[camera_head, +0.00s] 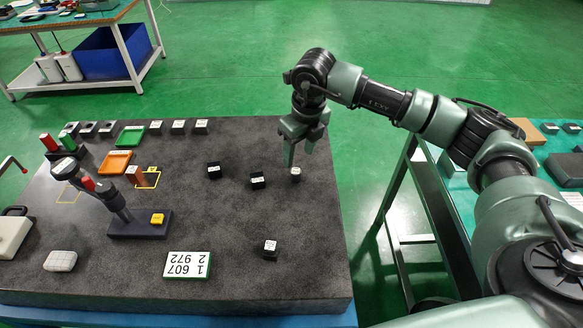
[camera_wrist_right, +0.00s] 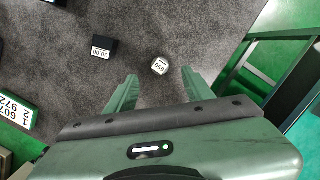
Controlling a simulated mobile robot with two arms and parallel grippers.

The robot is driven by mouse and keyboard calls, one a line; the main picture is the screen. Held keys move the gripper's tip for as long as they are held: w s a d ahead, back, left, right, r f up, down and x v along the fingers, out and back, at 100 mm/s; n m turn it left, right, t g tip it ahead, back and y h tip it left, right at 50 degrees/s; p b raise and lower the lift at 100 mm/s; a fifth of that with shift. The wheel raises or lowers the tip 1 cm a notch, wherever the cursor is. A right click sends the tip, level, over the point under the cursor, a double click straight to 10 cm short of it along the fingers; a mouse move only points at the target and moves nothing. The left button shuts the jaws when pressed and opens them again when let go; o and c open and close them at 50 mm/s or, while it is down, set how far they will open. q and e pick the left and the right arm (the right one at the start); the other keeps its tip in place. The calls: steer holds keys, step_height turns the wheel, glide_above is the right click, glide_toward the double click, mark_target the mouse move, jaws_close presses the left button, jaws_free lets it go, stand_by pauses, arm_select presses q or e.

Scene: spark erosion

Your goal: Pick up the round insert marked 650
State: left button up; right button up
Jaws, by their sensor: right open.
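The round insert marked 650 (camera_wrist_right: 159,66) stands on the dark granite plate, its white top facing up. In the head view it is the small pale piece (camera_head: 296,173) near the plate's right edge. My right gripper (camera_head: 301,158) is over it with the fingers pointing down. In the right wrist view the open fingers (camera_wrist_right: 158,80) are spread to either side of the insert, with nothing between the tips touching it. The exact height of the fingertips above the plate is hard to tell. My left gripper is not in view.
Black blocks with white tops stand nearby, one (camera_head: 257,180) just left of the insert and one (camera_head: 270,249) nearer the front. A number sign (camera_head: 187,265) lies at the front. A stand (camera_head: 140,223) is at the left. The plate (camera_head: 310,270) is clear around the insert.

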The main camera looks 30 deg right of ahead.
mark_target(296, 171)
steer(key=shift+f+p, duration=0.35)
steer(key=shift+f, duration=0.5)
steer(key=f+p, duration=0.2)
steer(key=f, duration=0.2)
steer(key=shift+w+a+f+p, duration=0.1)
steer(key=shift+w+f+p, duration=0.2)
steer(key=shift+w+p, duration=0.1)
steer(key=shift+f, duration=0.45)
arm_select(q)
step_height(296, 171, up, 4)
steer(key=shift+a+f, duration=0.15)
arm_select(e)
jaws_close()
